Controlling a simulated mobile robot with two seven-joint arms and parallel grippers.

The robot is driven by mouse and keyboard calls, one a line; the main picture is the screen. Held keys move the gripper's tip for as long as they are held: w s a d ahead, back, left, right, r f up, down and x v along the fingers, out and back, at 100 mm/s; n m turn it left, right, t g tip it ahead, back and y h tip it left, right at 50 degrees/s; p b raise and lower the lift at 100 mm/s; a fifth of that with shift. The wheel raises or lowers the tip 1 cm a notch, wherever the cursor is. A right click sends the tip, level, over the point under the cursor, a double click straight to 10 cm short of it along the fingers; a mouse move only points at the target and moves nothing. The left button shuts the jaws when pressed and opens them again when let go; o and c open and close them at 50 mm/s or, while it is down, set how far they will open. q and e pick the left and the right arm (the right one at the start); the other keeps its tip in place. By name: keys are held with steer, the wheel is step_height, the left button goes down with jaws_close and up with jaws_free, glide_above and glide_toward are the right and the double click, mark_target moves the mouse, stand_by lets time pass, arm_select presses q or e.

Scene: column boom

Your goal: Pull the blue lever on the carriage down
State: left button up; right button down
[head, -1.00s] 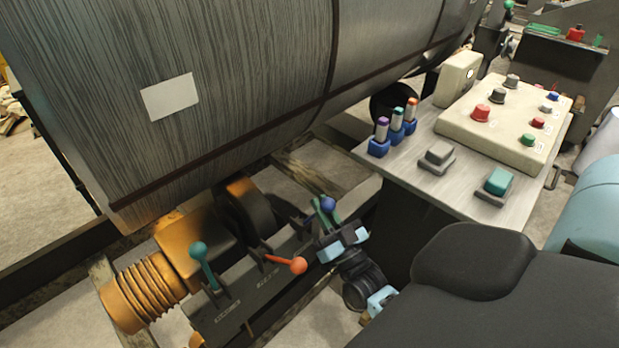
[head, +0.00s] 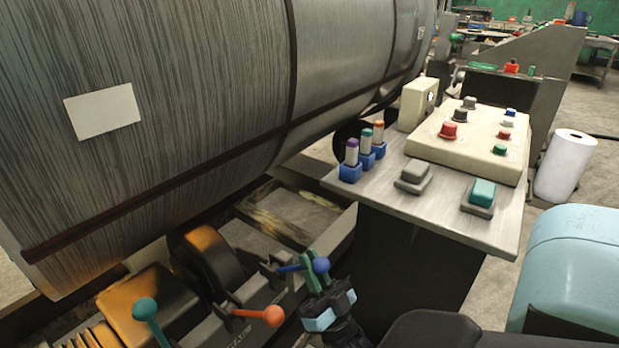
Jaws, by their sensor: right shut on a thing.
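The blue lever (head: 320,265) on the dark carriage has a round blue ball and a short blue shaft. The shaft runs left from the ball to its bracket and leans out almost level in the picture. My right gripper (head: 313,276) is shut on the blue lever, its green fingers around the lever near the ball. The fingers hide part of the shaft. My left gripper is not in view.
An orange lever (head: 272,316) leans out close by on the left, and a teal lever (head: 146,309) stands further left. A large grey cylinder (head: 190,110) hangs over the carriage. A control desk (head: 440,205) with buttons stands on the right.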

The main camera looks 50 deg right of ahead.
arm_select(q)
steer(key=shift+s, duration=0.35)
arm_select(e)
steer(key=shift+f, duration=0.15)
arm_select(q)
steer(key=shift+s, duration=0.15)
arm_select(e)
steer(key=c, duration=1.6)
jaws_free()
steer(key=shift+s, duration=0.1)
arm_select(q)
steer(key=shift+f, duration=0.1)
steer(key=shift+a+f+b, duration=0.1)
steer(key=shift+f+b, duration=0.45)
steer(key=shift+b, duration=0.05)
arm_select(e)
steer(key=v, duration=0.7)
steer(key=shift+s+f, duration=0.25)
steer(key=shift+f, duration=0.05)
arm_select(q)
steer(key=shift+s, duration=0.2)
